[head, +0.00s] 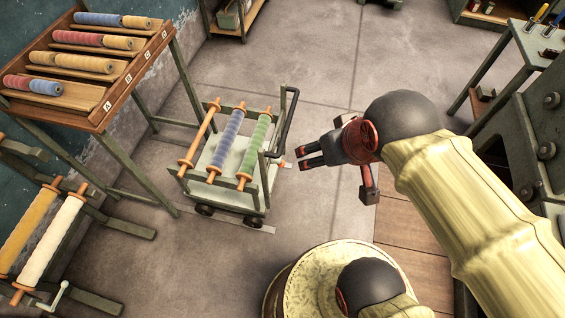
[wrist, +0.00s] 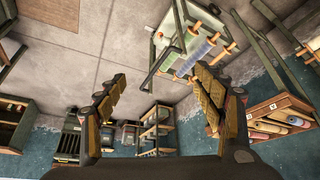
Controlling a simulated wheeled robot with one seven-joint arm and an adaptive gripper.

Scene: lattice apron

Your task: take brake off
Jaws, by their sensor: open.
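A small wheeled cart (head: 215,158) stands on the floor left of centre in the head view, with several dark wheels. It carries three rollers: a bare orange one (head: 200,133), a blue one (head: 226,140) and a green one (head: 255,147). A dark push handle (head: 287,125) rises on its right side. A brake lever or pedal cannot be made out for certain. My gripper (head: 300,157) is open and empty, just right of the handle and seemingly apart from it. In the wrist view its fingers (wrist: 155,95) are spread, with the cart (wrist: 170,28) beyond.
A sloped rack of yarn rolls (head: 100,55) stands at the left, with a stand holding yellow and white rollers (head: 45,232) below it. A round pale-topped thing (head: 320,280) is at the bottom. A green bench (head: 540,45) is at the right. Floor behind the cart is clear.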

